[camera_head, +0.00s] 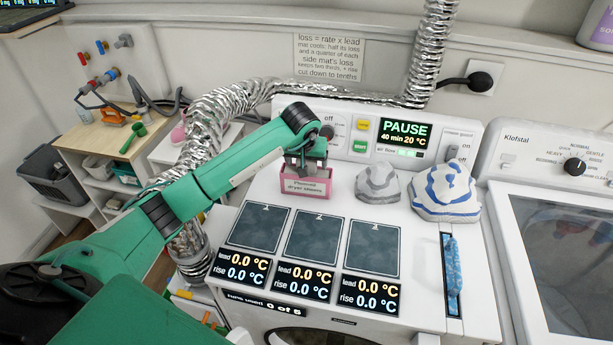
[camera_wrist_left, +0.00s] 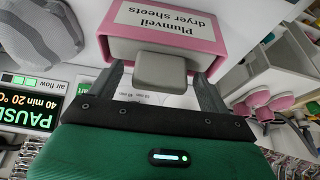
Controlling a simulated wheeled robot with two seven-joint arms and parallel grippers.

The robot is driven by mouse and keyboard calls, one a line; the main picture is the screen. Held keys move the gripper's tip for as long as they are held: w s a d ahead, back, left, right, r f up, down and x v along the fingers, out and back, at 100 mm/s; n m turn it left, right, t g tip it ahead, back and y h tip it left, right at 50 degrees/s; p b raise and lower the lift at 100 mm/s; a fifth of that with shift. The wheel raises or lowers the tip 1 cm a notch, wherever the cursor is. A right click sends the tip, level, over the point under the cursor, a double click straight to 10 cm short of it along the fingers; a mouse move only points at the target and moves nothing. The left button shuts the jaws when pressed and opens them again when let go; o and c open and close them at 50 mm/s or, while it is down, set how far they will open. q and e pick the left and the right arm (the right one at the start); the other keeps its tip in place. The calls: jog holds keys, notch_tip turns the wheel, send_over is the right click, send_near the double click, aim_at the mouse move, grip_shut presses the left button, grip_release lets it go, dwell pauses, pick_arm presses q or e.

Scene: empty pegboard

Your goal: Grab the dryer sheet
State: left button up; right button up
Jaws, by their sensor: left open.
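The pink dryer sheet box (camera_head: 306,184) stands on top of the dryer, left of two cloth bundles. Its white label faces the front, and it fills the top of the left wrist view (camera_wrist_left: 165,47). My left gripper (camera_head: 305,163) is right over the box, pointing down. In the left wrist view its two fingers (camera_wrist_left: 158,76) are spread. A pale grey, rounded block (camera_wrist_left: 160,72) shows between them, apart from both fingers; it may be the dryer sheet, but I cannot tell for sure. In the head view the arm hides the box's opening. My right gripper is not in view.
A grey cloth bundle (camera_head: 377,184) and a blue-striped one (camera_head: 444,191) lie right of the box. Three dark mats (camera_head: 313,241) with readouts lie in front. The dryer's panel (camera_head: 403,141) rises behind, with a silver duct (camera_head: 228,101) at back left.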

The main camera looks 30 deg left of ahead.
pick_arm(q)
jog(key=shift+c, duration=0.4)
jog(key=c, duration=1.2)
jog(key=shift+r, duration=0.1)
